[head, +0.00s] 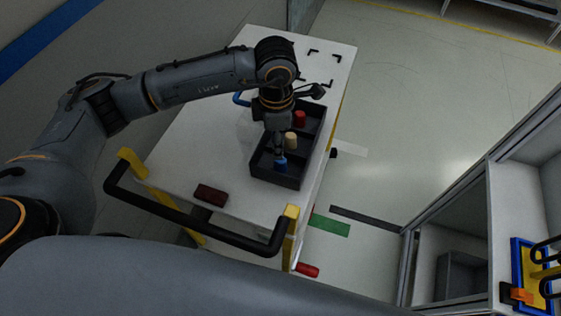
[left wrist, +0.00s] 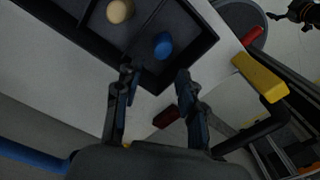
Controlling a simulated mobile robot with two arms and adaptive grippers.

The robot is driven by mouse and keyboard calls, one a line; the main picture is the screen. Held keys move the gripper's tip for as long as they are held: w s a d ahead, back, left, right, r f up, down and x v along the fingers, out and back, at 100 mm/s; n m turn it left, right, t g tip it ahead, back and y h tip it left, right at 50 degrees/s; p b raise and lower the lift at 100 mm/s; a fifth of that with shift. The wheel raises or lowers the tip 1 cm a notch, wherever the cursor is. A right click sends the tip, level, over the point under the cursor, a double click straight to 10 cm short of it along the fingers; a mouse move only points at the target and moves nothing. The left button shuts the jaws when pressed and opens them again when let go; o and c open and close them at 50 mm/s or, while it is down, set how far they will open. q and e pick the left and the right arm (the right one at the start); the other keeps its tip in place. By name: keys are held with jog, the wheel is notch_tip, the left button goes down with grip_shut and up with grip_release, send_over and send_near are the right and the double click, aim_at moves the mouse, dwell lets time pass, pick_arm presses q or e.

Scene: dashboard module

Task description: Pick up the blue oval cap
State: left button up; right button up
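The blue oval cap (head: 281,165) stands in the nearest compartment of the dark divided tray (head: 276,181), and it also shows in the left wrist view (left wrist: 163,45). My left gripper (head: 279,152) points down over that end of the tray. In the left wrist view its two fingers (left wrist: 155,78) are spread apart with nothing between them. The cap lies just beyond the fingertips and apart from them. A dark jointed part (left wrist: 299,12) at the top right of the left wrist view looks like my right gripper. It is too small to tell its state.
A beige cap (head: 291,138) and a red cap (head: 300,118) stand in other parts of the tray. The tray is on a white trolley top (head: 190,150) with a black handle bar (head: 200,226). A dark red block (head: 211,195) lies near the handle. A shelf stands at right.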

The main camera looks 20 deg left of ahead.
aim_at(280, 162)
pick_arm(q)
notch_tip(280, 162, down, 3)
jog(key=shift+f, duration=0.15)
jog(key=shift+d+f+p, duration=0.2)
jog(key=shift+f+p, duration=0.35)
jog(key=shift+p, duration=0.25)
jog(key=f, duration=0.1)
jog(key=f+p, duration=0.1)
jog(key=f, duration=0.1)
jog(key=shift+d+f, duration=0.25)
jog(key=shift+f, duration=0.4)
jog(key=c, duration=0.7)
